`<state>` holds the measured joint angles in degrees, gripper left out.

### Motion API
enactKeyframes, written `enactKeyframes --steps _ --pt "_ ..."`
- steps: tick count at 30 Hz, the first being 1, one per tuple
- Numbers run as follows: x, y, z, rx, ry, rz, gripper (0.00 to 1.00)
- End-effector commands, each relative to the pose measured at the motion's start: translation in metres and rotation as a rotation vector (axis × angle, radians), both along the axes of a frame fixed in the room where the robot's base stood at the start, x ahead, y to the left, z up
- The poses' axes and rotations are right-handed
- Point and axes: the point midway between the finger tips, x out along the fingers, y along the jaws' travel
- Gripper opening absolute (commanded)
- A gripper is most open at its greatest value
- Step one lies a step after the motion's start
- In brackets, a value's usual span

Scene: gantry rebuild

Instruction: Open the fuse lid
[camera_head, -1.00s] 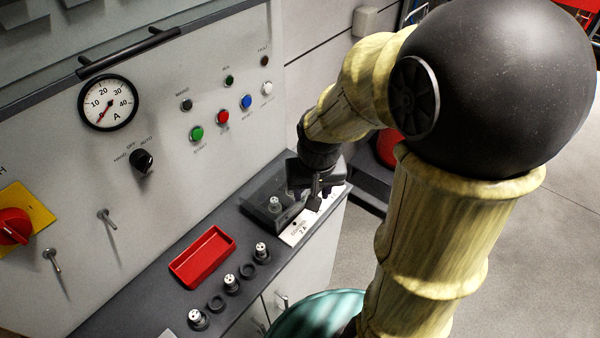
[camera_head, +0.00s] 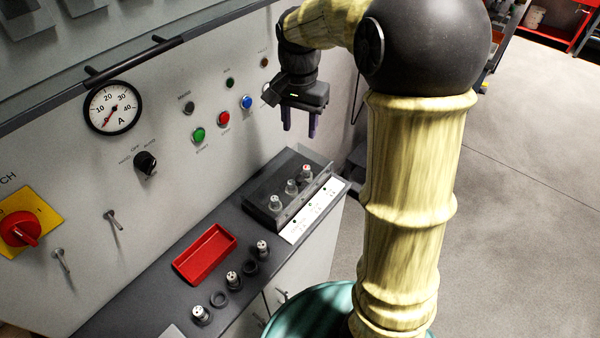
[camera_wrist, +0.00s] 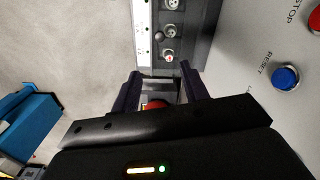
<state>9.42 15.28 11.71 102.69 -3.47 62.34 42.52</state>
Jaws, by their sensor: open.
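The fuse box (camera_head: 262,190) is a low dark housing at the far right end of the dark ledge. Several pale fuses (camera_head: 291,187) stand in a row inside it, and a smoky see-through panel, the fuse lid (camera_head: 312,190), runs along its front side. I cannot tell for sure whether this lid stands up or lies shut. A white label strip (camera_head: 302,222) lies in front. The wrist view shows the fuses (camera_wrist: 171,31) and the strip (camera_wrist: 143,35). My gripper (camera_head: 299,133) is open and empty, pointing down, well above the box and apart from it.
The upright panel with buttons (camera_head: 198,135) rises close behind my gripper. A teal round object (camera_head: 315,310) stands below the ledge.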

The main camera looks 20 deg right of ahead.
Motion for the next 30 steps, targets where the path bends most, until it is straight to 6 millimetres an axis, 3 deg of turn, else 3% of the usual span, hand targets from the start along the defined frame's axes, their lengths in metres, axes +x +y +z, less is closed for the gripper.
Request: enactKeyframes --steps 5,30 --pt "-0.001 0.0 -0.02 0.001 0.006 0.001 0.45" --pt "-0.001 0.0 -0.161 0.0 0.005 0.001 0.45"
